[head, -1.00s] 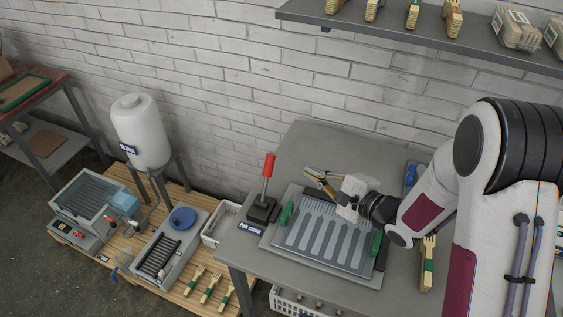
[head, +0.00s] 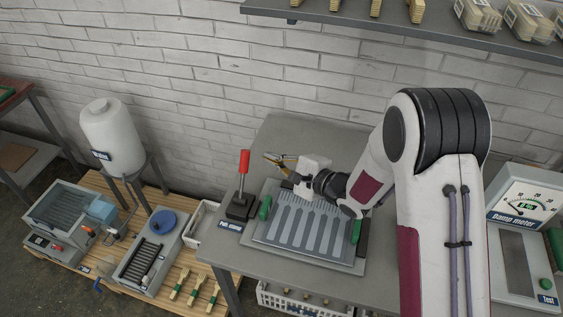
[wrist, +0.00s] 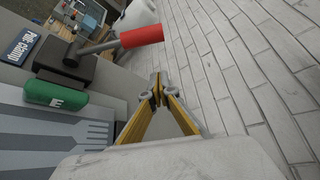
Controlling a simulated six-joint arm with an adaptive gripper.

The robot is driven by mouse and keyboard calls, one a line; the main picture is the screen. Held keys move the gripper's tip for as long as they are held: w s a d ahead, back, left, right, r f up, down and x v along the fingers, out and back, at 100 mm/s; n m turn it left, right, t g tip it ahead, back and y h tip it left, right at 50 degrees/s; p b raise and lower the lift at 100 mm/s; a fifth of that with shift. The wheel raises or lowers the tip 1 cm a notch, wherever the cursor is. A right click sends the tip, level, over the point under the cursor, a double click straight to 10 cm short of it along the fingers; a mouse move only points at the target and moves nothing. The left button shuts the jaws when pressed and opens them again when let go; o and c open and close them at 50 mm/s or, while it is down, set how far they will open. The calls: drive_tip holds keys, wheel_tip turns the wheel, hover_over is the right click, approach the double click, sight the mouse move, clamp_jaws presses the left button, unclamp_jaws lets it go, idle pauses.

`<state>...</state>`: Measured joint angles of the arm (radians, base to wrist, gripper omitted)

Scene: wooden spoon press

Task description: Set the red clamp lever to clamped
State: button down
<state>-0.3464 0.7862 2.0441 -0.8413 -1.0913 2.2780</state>
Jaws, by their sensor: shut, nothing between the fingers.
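The clamp lever's red handle (head: 244,162) stands nearly upright on a grey rod above a black base (head: 240,208), left of the spoon press plate. In the wrist view the red handle (wrist: 141,36) lies across the top left, its end pointing right. My gripper (head: 267,157) is a little right of the handle, at about its height, and apart from it. In the wrist view the yellow-sided fingers (wrist: 158,88) meet at the tips with nothing between them.
The grooved press plate (head: 310,232) with green grips (head: 265,208) lies below my gripper. A brick wall (head: 200,100) rises behind the table. A damp meter (head: 525,225) stands at right. The table behind the plate is mostly clear.

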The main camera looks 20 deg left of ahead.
sight(243, 175)
drive_tip(key=shift+s+a+r, duration=0.2)
drive_tip(key=shift+s+a, duration=0.1)
drive_tip(key=shift+a, duration=0.35)
drive_tip(key=shift+s+a+r, duration=0.15)
drive_tip(key=shift+s+a, duration=0.2)
drive_tip(key=shift+a, duration=0.25)
drive_tip(key=shift+s+a+r, duration=0.2)
drive_tip(key=shift+s+a, duration=0.1)
drive_tip(key=shift+a, duration=0.35)
drive_tip(key=shift+s+r, duration=0.1)
